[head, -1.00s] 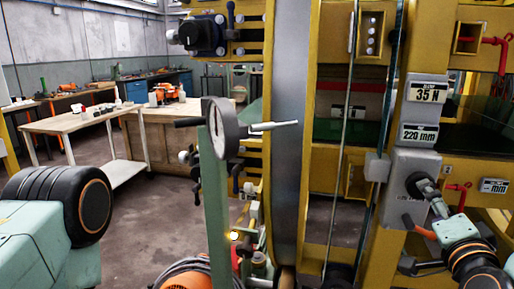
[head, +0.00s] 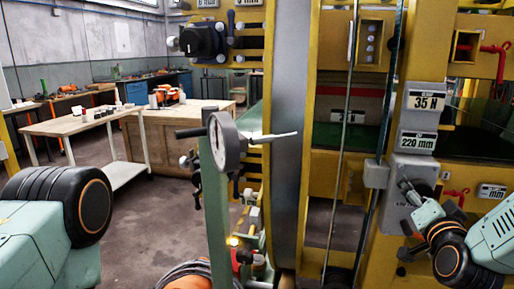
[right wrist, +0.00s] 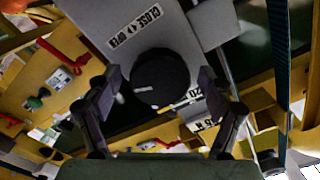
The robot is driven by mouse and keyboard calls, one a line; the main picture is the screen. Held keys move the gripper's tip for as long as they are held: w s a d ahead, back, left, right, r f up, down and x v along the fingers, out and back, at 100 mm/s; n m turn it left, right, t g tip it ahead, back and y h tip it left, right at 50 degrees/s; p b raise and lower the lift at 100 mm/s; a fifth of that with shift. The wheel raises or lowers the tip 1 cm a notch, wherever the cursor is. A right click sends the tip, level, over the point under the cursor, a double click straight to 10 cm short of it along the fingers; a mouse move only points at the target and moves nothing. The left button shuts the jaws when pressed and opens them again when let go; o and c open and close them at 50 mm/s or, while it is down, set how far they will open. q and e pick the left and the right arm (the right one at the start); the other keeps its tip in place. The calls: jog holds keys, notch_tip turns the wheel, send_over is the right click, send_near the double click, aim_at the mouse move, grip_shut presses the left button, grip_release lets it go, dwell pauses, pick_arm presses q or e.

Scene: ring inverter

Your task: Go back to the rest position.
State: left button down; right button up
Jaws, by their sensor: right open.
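My right gripper (head: 406,218) is in front of the lower part of a grey box (head: 418,168) at the right of the head view. In the right wrist view its two fingers (right wrist: 160,84) are spread, with a round black knob (right wrist: 160,78) showing between them. The knob sits on a grey plate (right wrist: 100,22) with a "CLOSE / OPEN" label. I cannot tell how far the fingertips are from the knob, and nothing is seen gripped. My left arm shows at the left edge, but its gripper is out of view.
A yellow frame (head: 330,170) with a tall grey ring (head: 291,130) stands close ahead. A round dial gauge (head: 224,140) on a green post stands before it. A wooden workbench (head: 75,124) is further back left, with open floor in front.

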jog(key=n+p, duration=0.1)
jog(key=n, duration=0.9)
jog(key=shift+n+p, duration=0.3)
jog(key=shift+p, duration=0.05)
jog(key=n, duration=0.3)
jog(key=shift+n, duration=0.3)
jog(key=shift+v, duration=0.9)
jog(key=shift+f, duration=0.2)
